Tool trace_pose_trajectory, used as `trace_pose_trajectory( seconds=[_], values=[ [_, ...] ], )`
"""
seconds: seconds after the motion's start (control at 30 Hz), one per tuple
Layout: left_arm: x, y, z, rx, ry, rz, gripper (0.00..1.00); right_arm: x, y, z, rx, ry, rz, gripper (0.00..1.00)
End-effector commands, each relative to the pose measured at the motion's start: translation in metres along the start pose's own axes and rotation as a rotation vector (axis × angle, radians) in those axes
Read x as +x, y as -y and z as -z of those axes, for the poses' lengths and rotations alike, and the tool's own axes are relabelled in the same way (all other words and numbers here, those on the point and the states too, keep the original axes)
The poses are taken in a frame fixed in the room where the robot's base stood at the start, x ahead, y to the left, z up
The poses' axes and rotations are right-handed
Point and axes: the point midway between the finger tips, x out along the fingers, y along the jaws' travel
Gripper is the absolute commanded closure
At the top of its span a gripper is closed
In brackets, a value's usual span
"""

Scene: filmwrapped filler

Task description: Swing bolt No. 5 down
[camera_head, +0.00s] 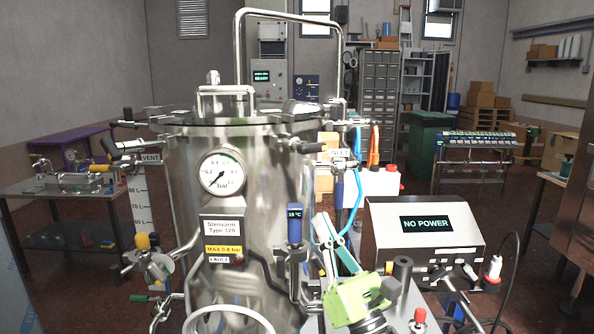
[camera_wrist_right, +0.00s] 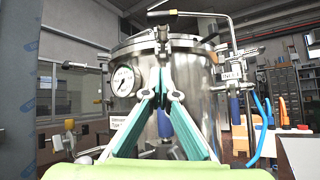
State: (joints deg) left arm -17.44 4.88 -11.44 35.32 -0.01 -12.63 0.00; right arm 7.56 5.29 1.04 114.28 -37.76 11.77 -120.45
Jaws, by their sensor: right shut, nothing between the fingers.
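The steel vessel (camera_head: 255,215) stands in the middle under a round lid (camera_head: 215,122). Several bolts with dark handles sit around its rim: one at front right (camera_head: 300,145), others at left, including a left bolt (camera_head: 118,150). No number is readable on them, so I cannot tell which is No. 5. My right gripper (camera_head: 324,224) is shut and empty, low to the right of the front right bolt in the head view. My left gripper is not in view.
A pressure gauge (camera_head: 222,171) and a blue display (camera_head: 295,224) project from the vessel front. A tall bent pipe (camera_head: 240,50) rises over the lid. Blue and orange hoses (camera_head: 374,147) hang at right, near a "NO POWER" box (camera_head: 425,250). A side table (camera_head: 62,190) stands left.

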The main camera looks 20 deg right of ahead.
Motion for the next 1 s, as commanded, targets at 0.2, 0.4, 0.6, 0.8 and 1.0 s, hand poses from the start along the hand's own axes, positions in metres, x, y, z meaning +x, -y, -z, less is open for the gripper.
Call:
trace_pose_trajectory(
  seconds=[0.2,0.4,0.6,0.8,1.0],
  values=[
    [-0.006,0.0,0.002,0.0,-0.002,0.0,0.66,0.005,0.006,0.002,-0.115,-0.013,0.014,1.0],
    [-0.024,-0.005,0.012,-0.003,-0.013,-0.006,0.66,0.04,0.005,-0.001,-0.111,-0.011,0.012,1.0],
    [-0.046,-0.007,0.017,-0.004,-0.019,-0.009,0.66,0.084,0.006,0.0,-0.109,-0.011,0.013,1.0],
    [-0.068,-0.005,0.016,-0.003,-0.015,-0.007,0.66,0.114,0.004,-0.011,-0.111,-0.013,0.011,1.0],
    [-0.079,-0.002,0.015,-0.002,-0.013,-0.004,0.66,0.124,0.004,-0.021,-0.11,-0.013,0.013,1.0]
  ],
)
